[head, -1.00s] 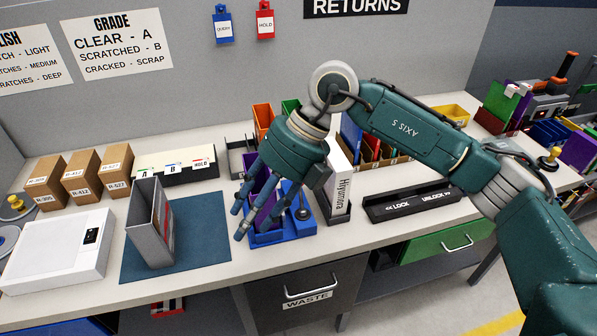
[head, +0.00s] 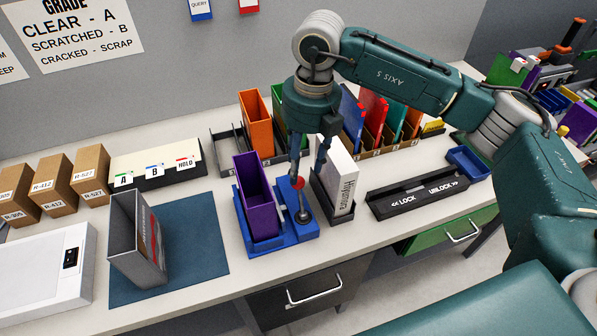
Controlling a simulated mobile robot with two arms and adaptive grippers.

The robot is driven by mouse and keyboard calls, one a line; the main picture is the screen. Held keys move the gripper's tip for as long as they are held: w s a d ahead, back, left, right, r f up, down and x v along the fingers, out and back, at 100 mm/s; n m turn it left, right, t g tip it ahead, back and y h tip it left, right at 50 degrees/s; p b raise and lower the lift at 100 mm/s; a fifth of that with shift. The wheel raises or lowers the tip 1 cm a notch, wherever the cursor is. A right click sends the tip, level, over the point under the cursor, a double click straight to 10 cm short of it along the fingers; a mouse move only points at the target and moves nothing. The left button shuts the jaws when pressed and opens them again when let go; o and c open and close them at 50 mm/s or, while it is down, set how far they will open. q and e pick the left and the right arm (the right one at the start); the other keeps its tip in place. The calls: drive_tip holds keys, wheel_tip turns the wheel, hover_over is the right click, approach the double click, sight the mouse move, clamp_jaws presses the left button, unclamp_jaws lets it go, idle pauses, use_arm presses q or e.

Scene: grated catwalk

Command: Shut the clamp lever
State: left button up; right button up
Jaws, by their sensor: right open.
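The clamp lever (head: 302,199) stands roughly upright on a blue fixture (head: 282,238), with a red knob at its top and a dark round base. A purple open-topped case (head: 258,199) stands in the fixture, to the left of the lever. My right gripper (head: 308,171) points down just above the lever. It is open, with its fingers apart and the red knob close to the left finger's tip; I cannot tell whether they touch. Its right finger comes down by a white case (head: 341,181). My left gripper is not in view.
The white case stands in a black holder right of the lever. A black strip (head: 417,198) marked LOCK and UNLOCK lies farther right. A grey case (head: 135,240) stands on a blue mat (head: 195,268) at left. Orange and green cases stand behind the fixture.

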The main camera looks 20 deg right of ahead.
sight(299, 178)
drive_tip(key=f, duration=0.3)
drive_tip(key=shift+w+a+f+p, duration=0.15)
drive_tip(key=shift+w+p, duration=0.1)
drive_tip(key=shift+p, duration=0.15)
wheel_tip(299, 178, down, 2)
drive_tip(key=shift+a+f, duration=0.1)
drive_tip(key=c, duration=0.3)
clamp_jaws()
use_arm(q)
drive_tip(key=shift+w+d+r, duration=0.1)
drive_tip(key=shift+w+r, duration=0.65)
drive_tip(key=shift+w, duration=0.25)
use_arm(e)
drive_tip(key=shift+w, duration=0.1)
